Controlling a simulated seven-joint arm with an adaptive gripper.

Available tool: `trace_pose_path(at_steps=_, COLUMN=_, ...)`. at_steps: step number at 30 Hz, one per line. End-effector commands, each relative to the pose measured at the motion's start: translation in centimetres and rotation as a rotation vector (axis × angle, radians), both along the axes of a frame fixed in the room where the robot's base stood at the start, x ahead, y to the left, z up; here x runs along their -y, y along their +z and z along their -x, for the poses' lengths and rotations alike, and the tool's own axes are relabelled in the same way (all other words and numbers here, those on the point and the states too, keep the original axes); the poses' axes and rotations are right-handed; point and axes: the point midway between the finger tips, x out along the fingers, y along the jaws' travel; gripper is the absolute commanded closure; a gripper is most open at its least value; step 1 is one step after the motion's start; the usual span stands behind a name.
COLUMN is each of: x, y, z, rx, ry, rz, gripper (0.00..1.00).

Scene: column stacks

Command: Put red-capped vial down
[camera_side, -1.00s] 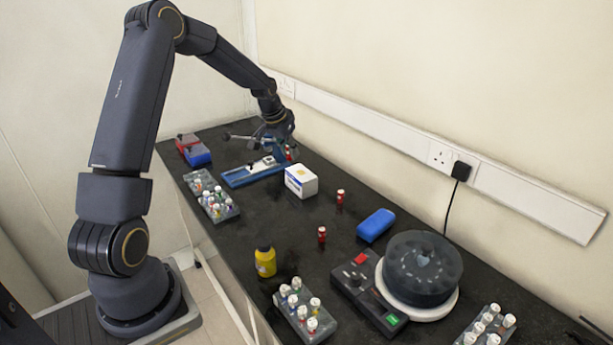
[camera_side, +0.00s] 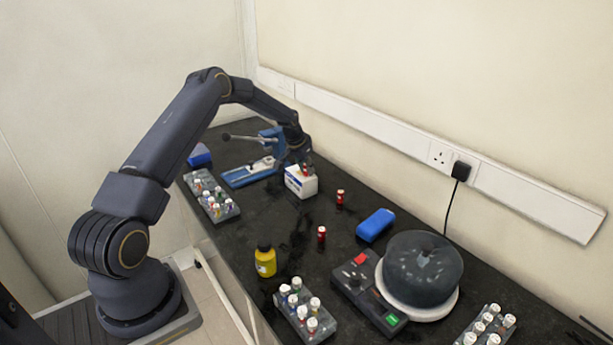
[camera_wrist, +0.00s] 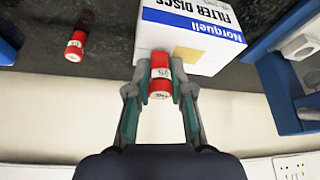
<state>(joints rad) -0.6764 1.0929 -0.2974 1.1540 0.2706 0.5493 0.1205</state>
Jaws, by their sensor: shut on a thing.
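A red-capped vial (camera_wrist: 160,75), red with a white label, is between the fingertips of my gripper (camera_wrist: 158,90) in the wrist view. My gripper is shut on it. In the side view the vial (camera_side: 306,169) shows as a small red spot below my gripper (camera_side: 303,163), at the white box. The vial overlaps the box's edge in both views; I cannot tell whether it touches the box. Two other red vials stand on the bench, one nearer the wall (camera_side: 340,197) and one further forward (camera_side: 321,234). One red vial also shows in the wrist view (camera_wrist: 75,46).
The white Norquell filter discs box (camera_wrist: 190,35) is right beside my gripper. A blue press (camera_side: 248,174) stands left of it. A vial rack (camera_side: 228,213), yellow bottle (camera_side: 265,262), blue case (camera_side: 376,225) and round dark machine (camera_side: 422,268) stand further off.

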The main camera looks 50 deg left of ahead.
Motion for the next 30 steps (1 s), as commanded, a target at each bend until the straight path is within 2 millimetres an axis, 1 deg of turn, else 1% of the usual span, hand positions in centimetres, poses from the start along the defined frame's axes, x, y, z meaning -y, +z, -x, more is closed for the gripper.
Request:
trace_pose_path(at_steps=7, x=0.0, y=-0.3, z=0.0, rx=0.000, ry=0.000, rz=0.000, gripper=0.96)
trace_pose_path(at_steps=8, x=0.0, y=-0.2, z=0.0, rx=0.000, ry=0.000, rz=0.000, gripper=0.76)
trace_pose_path(at_steps=14, x=0.0, y=-0.2, z=0.0, rx=0.000, ry=0.000, rz=0.000, gripper=0.55)
trace_pose_path(at_steps=15, x=0.0, y=-0.2, z=0.0, rx=0.000, ry=0.000, rz=0.000, gripper=0.54)
trace_pose_path(at_steps=24, x=0.0, y=0.1, z=0.0, rx=0.002, ry=0.000, rz=-0.001, gripper=0.54)
trace_pose_path(at_steps=26, x=0.0, y=0.7, z=0.1, rx=0.003, ry=0.000, rz=-0.002, gripper=0.54)
trace_pose_path(at_steps=29, x=0.1, y=2.2, z=0.7, rx=0.004, ry=-0.001, rz=-0.002, gripper=0.54)
trace_pose_path(at_steps=30, x=0.2, y=3.0, z=1.0, rx=0.004, ry=-0.001, rz=-0.002, gripper=0.54)
